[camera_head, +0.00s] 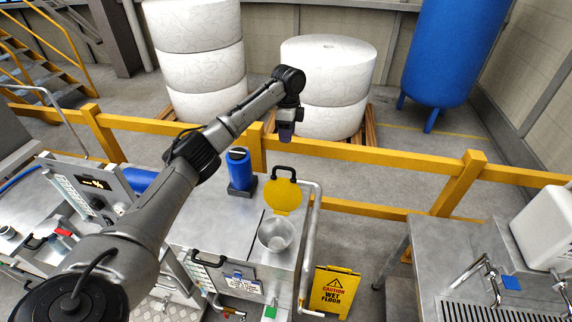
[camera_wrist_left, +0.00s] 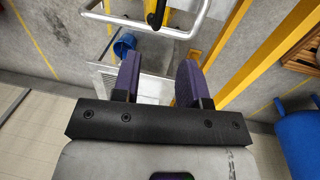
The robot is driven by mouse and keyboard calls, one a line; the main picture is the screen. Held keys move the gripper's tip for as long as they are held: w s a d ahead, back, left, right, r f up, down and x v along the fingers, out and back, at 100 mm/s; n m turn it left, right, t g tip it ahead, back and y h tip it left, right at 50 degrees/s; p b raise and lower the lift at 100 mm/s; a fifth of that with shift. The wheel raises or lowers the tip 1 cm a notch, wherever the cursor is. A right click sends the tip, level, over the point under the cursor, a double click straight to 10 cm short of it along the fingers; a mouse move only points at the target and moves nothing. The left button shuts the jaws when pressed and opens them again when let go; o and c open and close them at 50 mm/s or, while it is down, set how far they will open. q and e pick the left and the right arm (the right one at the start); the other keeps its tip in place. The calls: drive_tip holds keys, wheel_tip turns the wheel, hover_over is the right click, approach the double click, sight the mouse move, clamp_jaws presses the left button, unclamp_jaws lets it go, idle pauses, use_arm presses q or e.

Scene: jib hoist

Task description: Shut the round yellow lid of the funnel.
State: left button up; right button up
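The round yellow lid (camera_head: 283,198) stands raised at the back edge of the funnel, with a black handle (camera_head: 283,172) on its upper edge. The metal funnel (camera_head: 276,236) is open, its bowl visible on the steel cabinet top. My left gripper (camera_head: 286,134) is above and behind the lid, apart from it, pointing down. In the left wrist view its two purple fingers (camera_wrist_left: 157,78) are spread with nothing between them. A black piece, perhaps the lid handle, shows at the top of that view; the yellow disc cannot be made out there. My right gripper is out of view.
A bent metal pipe rail (camera_head: 313,235) runs along the cabinet's right side, close to the lid. A blue canister (camera_head: 238,168) stands left of the lid. A yellow barrier (camera_head: 357,154) runs behind. A wet-floor sign (camera_head: 333,289) stands at front right.

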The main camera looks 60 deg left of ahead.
use_arm(q)
drive_tip(key=f, duration=0.4)
drive_tip(key=f+p, duration=0.1)
drive_tip(key=f, duration=0.3)
drive_tip(key=s+d+f, duration=0.1)
drive_tip(key=f, duration=0.2)
drive_tip(key=shift+f, duration=0.4)
clamp_jaws()
